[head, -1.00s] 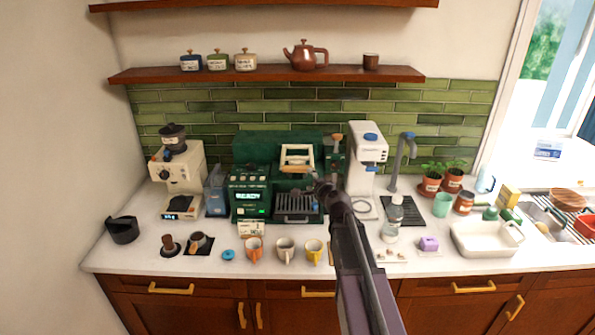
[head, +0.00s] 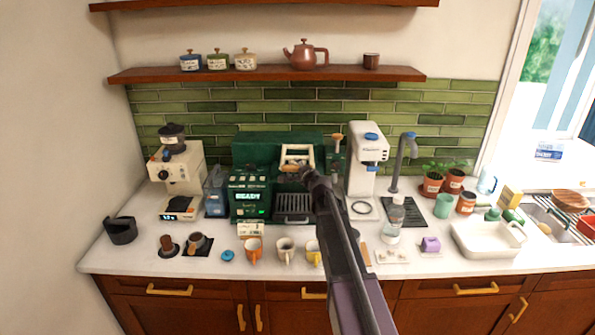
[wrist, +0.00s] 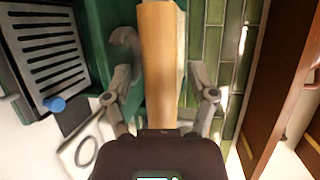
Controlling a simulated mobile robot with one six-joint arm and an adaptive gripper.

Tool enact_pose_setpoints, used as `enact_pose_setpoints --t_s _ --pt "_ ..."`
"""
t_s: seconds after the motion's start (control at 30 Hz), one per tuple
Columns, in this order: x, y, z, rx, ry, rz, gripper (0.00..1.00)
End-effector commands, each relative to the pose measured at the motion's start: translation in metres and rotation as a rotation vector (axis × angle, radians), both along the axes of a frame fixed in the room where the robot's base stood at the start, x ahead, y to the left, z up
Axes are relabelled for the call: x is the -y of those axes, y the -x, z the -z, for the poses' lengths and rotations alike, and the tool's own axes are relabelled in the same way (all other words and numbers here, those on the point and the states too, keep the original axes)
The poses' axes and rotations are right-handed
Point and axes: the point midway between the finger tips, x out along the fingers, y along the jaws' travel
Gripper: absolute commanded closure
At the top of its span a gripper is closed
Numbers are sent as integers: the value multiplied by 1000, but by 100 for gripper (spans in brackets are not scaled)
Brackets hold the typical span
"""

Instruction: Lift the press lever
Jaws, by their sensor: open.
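The press lever (head: 298,148) is a cream frame with a wooden handle on the front of the green coffee machine (head: 250,190). In the head view, my gripper (head: 304,171) is at the handle's right lower side and partly covers it. In the wrist view, the wooden handle (wrist: 158,60) runs up the middle. My gripper (wrist: 165,88) has its fingers spread, one on each side of the handle. I see gaps beside the wood; whether a finger touches it I cannot tell.
A slotted drip tray (head: 293,205) sits below the lever and also shows in the wrist view (wrist: 45,50). A white machine (head: 365,160) stands close on the right. A wooden shelf (head: 270,75) hangs above.

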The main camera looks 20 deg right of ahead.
Motion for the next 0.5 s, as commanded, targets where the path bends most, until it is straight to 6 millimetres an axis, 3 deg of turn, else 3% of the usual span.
enact_pose_setpoints --t_s 0.27,0.37,0.5 --pt "0 -1 0 0 0 0 27" --pt "0 0 0 0 0 0 50" --pt "0 -1 0 0 0 0 92"
